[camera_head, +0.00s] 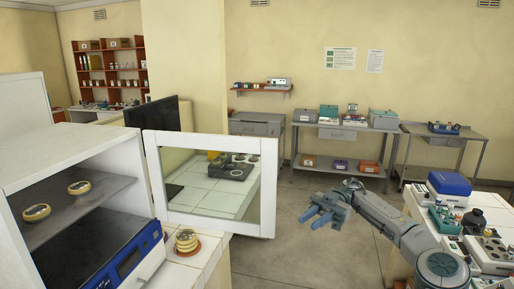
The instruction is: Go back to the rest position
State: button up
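My gripper (315,213) has blue fingers and hangs in free air right of the incubator's glass door. Its fingers look apart, with nothing seen between them. My grey arm reaches to it from the lower right. The white incubator (75,153) stands at the left with its white-framed glass door (268,190) swung open. Two round dishes, one at the front (36,212) and one further back (79,187), lie on its upper shelf (95,200). A stack of similar dishes (187,240) stands on a reddish round base on the counter beside the incubator.
A bench with a blue-lidded box (450,184) and lab devices stands at the right, close to my arm. A dark tray (232,171) shows through the door glass. Grey tables (345,128) with boxes line the back wall. The floor (290,255) between is clear.

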jog(key=w+a+r+m+t+y+b, duration=0.1)
jog(key=w+a+r+m+t+y, duration=0.15)
jog(key=a+m+t, duration=0.8)
jog(key=w+a+r+n+t+y+b, duration=0.15)
jog(key=w+a+r+t, duration=0.35)
jog(key=a, duration=1.3)
jog(key=s+d+f+m+t+h+b, duration=0.1)
jog(key=s+d+f+m+t+h, duration=0.2)
jog(key=d+h, duration=0.35)
jog(key=s+d+f+m+t+h+b, duration=0.1)
jog(key=s+d+f+m+t+h, duration=0.15)
jog(key=d+m+h, duration=0.4)
jog(key=s+d+f+m+t+h+b, duration=0.1)
jog(key=s+d+f+m+t+h, duration=0.2)
jog(key=d, duration=0.6)
jog(key=s+d+f+m+g, duration=0.1)
jog(key=s+d+f+g, duration=0.1)
jog(key=s, duration=0.6)
jog(key=s+d+f+m+g+h, duration=0.1)
jog(key=s+d+f+m+g, duration=0.1)
jog(key=s, duration=0.7)
jog(key=s+d+f+m+g, duration=0.2)
jog(key=s+f+g, duration=0.2)
jog(key=s, duration=0.5)
jog(key=shift+s+d+f+b, duration=0.15)
jog(key=shift+d+f+b, duration=0.15)
jog(key=shift+d+b, duration=0.15)
